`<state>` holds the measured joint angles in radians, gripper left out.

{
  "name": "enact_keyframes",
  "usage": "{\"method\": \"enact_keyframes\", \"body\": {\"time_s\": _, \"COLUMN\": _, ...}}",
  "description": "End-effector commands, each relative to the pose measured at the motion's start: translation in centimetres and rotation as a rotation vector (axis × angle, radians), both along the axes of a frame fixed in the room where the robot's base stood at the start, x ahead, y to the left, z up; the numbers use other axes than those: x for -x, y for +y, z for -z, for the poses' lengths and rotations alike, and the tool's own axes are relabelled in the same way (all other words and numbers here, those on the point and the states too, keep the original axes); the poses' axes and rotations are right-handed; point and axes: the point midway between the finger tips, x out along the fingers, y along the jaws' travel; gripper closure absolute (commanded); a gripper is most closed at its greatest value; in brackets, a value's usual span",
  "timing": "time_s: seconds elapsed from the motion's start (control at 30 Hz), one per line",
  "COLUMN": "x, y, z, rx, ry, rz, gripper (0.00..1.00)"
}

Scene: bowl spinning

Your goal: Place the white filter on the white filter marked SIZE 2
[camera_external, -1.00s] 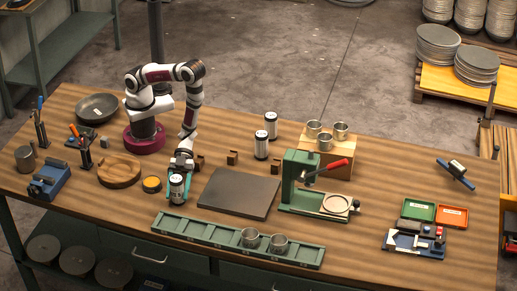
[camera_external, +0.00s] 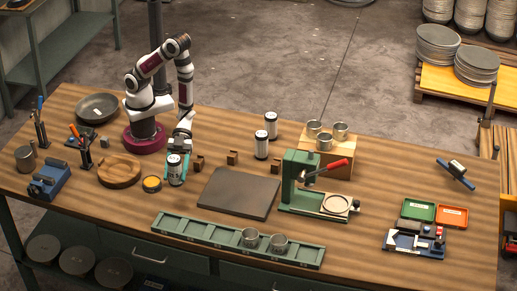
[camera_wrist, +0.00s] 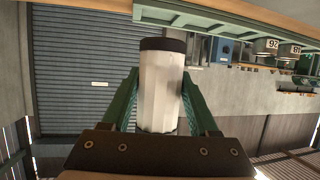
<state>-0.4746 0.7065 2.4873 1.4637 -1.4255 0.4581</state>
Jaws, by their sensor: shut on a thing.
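My gripper (camera_external: 176,160) is shut on a white filter (camera_external: 174,171) with dark ends and holds it upright. In the wrist view this white filter (camera_wrist: 160,90) sits between the two green fingers of my gripper (camera_wrist: 160,112). Two similar white filters stand upright on the table to the right of my gripper: a nearer one (camera_external: 261,145) and a farther one (camera_external: 271,125) behind it, set apart. Their markings are too small to read, so I cannot tell which says SIZE 2.
A grey plate (camera_external: 238,193) lies in front of the standing filters. Small brown blocks (camera_external: 232,158) stand between my gripper and them. A green press (camera_external: 310,190) is to the right. A green compartment rack (camera_external: 205,232) with metal cups lies along the front edge.

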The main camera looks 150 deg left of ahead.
Motion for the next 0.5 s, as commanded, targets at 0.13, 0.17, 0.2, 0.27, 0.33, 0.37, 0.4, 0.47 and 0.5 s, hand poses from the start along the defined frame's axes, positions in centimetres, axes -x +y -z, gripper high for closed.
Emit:
{"method": "enact_keyframes", "body": {"time_s": 0.13, "x": 0.0, "y": 0.0, "z": -1.5, "rx": 0.000, "ry": 0.000, "rz": -0.001, "gripper": 1.00}}
{"method": "enact_keyframes", "body": {"time_s": 0.17, "x": 0.0, "y": 0.0, "z": -1.6, "rx": 0.000, "ry": 0.000, "rz": -0.002, "gripper": 1.00}}
{"method": "enact_keyframes", "body": {"time_s": 0.2, "x": -0.1, "y": 0.2, "z": -1.6, "rx": 0.001, "ry": 0.000, "rz": -0.009, "gripper": 1.00}}
{"method": "enact_keyframes", "body": {"time_s": 0.27, "x": -0.6, "y": 0.9, "z": -1.8, "rx": 0.000, "ry": 0.000, "rz": -0.038, "gripper": 1.00}}
{"method": "enact_keyframes", "body": {"time_s": 0.33, "x": -1.5, "y": 2.3, "z": -2.1, "rx": -0.001, "ry": -0.002, "rz": -0.099, "gripper": 1.00}}
{"method": "enact_keyframes", "body": {"time_s": 0.37, "x": -2.1, "y": 3.2, "z": -2.3, "rx": -0.001, "ry": -0.003, "rz": -0.135, "gripper": 1.00}}
{"method": "enact_keyframes", "body": {"time_s": 0.4, "x": -2.8, "y": 4.6, "z": -2.7, "rx": -0.002, "ry": -0.004, "rz": -0.192, "gripper": 1.00}}
{"method": "enact_keyframes", "body": {"time_s": 0.47, "x": -3.9, "y": 7.1, "z": -3.4, "rx": -0.002, "ry": -0.005, "rz": -0.290, "gripper": 1.00}}
{"method": "enact_keyframes", "body": {"time_s": 0.5, "x": -4.4, "y": 8.8, "z": -3.9, "rx": -0.002, "ry": -0.005, "rz": -0.361, "gripper": 1.00}}
